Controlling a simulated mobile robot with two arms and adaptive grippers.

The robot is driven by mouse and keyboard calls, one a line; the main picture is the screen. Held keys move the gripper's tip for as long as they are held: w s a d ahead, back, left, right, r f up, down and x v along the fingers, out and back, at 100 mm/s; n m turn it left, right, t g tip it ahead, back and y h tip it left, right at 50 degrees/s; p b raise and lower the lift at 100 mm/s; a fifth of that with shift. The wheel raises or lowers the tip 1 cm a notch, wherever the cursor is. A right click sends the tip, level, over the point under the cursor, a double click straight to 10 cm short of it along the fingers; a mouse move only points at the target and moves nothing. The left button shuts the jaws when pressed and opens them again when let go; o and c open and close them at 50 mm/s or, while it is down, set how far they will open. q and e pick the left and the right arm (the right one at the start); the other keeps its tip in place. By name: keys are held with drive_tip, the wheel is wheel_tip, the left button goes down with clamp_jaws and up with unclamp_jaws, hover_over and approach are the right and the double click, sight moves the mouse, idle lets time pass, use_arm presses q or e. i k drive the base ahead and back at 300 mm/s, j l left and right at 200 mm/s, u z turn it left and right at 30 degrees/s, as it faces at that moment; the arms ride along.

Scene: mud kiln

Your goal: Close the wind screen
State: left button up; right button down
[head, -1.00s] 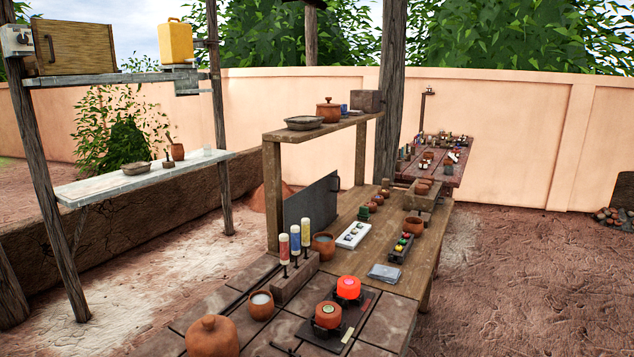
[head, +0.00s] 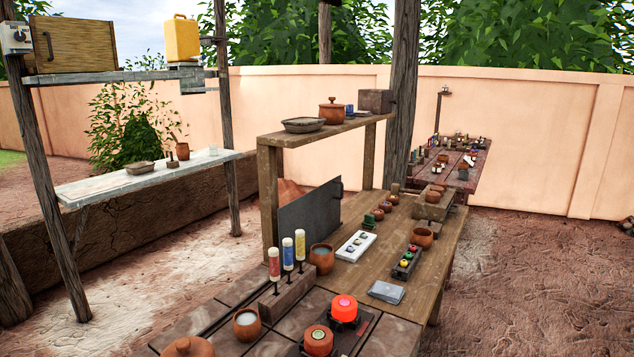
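A flat dark grey metal panel (head: 310,218), which I take to be the wind screen, stands upright below the raised wooden shelf (head: 325,133). Its left edge is by the shelf's front post (head: 268,200). A small dark handle (head: 338,187) sits at its right edge. Neither of my grippers is in view.
In front of the panel are a row of upright tubes (head: 287,252), clay pots (head: 321,257) and a white tray (head: 356,245). A glowing red burner (head: 344,308) is nearer. Open ground (head: 530,290) lies to the right of the bench (head: 395,270).

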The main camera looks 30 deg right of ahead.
sight(317, 212)
drive_tip(key=i+l+u, duration=0.15)
drive_tip(key=l+u, duration=0.15)
drive_tip(key=l, duration=0.8)
drive_tip(key=i+l+u, duration=0.1)
drive_tip(key=l+u, duration=0.2)
drive_tip(key=l, duration=0.85)
